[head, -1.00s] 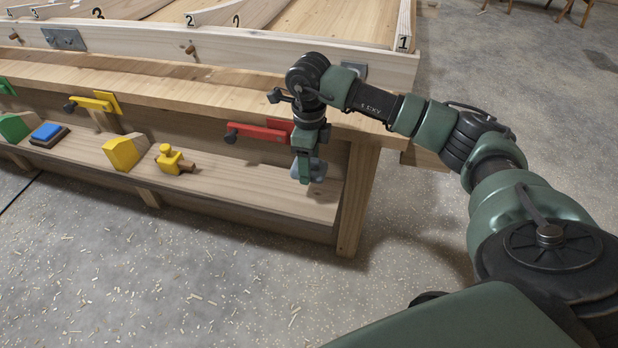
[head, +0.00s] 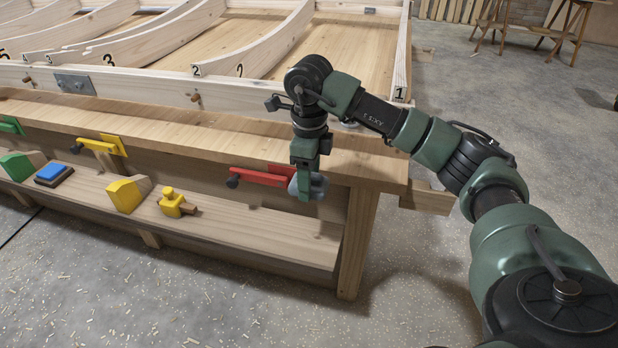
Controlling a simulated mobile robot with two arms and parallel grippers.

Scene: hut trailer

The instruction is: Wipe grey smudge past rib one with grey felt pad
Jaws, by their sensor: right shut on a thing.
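My right gripper (head: 307,192) points down in front of the bench's front edge, near the red clamp. It is shut on the grey felt pad (head: 319,187), of which only a small rounded grey part shows beside the fingers. The pad is held above the lower shelf, clear of it. Rib one (head: 403,52), a pale wooden rib marked 1, stands at the right end of the frame on the bench. I cannot make out a grey smudge. My left gripper is not in view.
The lower shelf (head: 255,228) holds a yellow wedge block (head: 126,195), a yellow knobbed piece (head: 174,203), a blue-topped block (head: 53,174) and a green wedge (head: 20,165). A red clamp (head: 265,177) sticks out by the gripper. The bench top's front strip (head: 180,127) is bare.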

